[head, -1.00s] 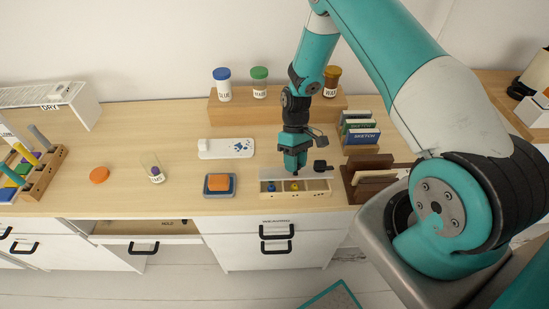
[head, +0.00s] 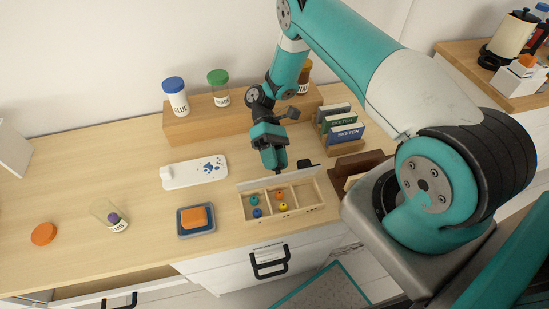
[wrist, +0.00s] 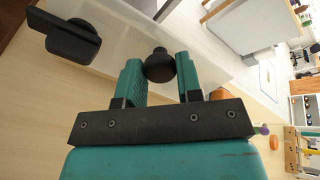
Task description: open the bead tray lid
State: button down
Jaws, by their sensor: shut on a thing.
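The wooden bead tray (head: 290,213) lies near the desk's front edge, its divided inside visible in the head view. It holds several beads, among them a teal bead (head: 254,199), a blue bead (head: 257,212) and a yellow bead (head: 283,206). Its pale, see-through lid (head: 250,184) stands tilted up along the tray's back side. My gripper (head: 278,171) is above that back edge. In the wrist view my gripper (wrist: 160,80) is shut on the lid's black round knob (wrist: 159,64). A second black fitting (wrist: 70,40) sits farther left in the wrist view.
An orange block on a blue-grey dish (head: 196,232) stands left of the tray. Brown upright holders (head: 350,165) and sketch books (head: 345,134) are close on the right. A wooden riser (head: 190,125) with jars stands behind. A glass jar (head: 108,216) lies left.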

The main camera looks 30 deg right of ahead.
jog(key=shift+w+d+g, duration=0.15)
jog(key=shift+d+g, duration=0.05)
jog(key=shift+g, duration=0.1)
jog(key=shift+a, duration=0.1)
jog(key=c, duration=0.8)
grip_release()
jog(key=shift+r+p, duration=4.7)
jog(key=shift+r, duration=5.25)
